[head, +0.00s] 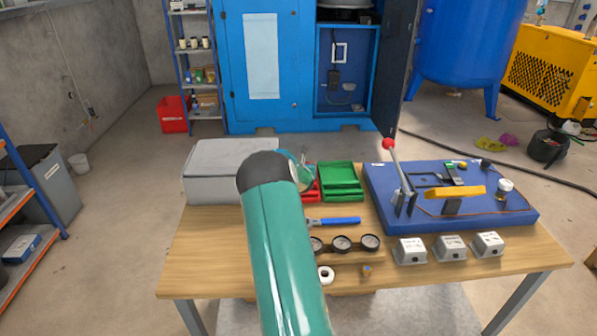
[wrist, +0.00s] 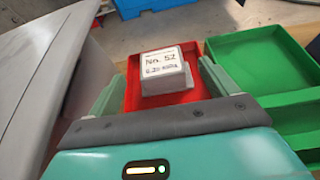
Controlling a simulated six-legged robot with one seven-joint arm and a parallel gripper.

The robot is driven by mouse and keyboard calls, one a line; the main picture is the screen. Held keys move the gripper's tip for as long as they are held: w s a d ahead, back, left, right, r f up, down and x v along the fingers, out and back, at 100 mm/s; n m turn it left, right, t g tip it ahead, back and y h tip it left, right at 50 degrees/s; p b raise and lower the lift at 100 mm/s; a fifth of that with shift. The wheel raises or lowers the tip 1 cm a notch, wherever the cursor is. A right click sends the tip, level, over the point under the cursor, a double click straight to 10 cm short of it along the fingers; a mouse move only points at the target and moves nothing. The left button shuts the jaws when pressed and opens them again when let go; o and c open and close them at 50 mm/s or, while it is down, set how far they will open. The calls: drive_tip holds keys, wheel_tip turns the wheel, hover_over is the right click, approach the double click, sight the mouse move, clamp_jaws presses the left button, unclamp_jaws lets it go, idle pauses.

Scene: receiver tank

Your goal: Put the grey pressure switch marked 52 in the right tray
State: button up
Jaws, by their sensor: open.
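The grey pressure switch marked No. 52 (wrist: 163,65) shows label up in the wrist view. It sits in the red tray (wrist: 198,62), close to its near end. My gripper (wrist: 160,82) is open, one pale green finger on each side of the switch; I cannot tell whether either touches it. The green tray (wrist: 255,48) stands right of the red one, and its visible floor is empty. In the head view my arm mostly hides the red tray (head: 312,196); the green trays (head: 342,186) show right of it.
A grey box (head: 215,165) stands left of the trays. A blue board with a red-knobbed lever (head: 390,170) lies to the right. Several gauges (head: 341,243), a blue-handled tool (head: 338,221) and more grey switches (head: 450,248) are in front. The table's front left (head: 215,255) is bare.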

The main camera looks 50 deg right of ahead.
drive_tip(key=v, duration=0.5)
drive_tip(key=shift+s+a+r, duration=0.1)
drive_tip(key=shift+s+a, duration=0.15)
idle(0.4)
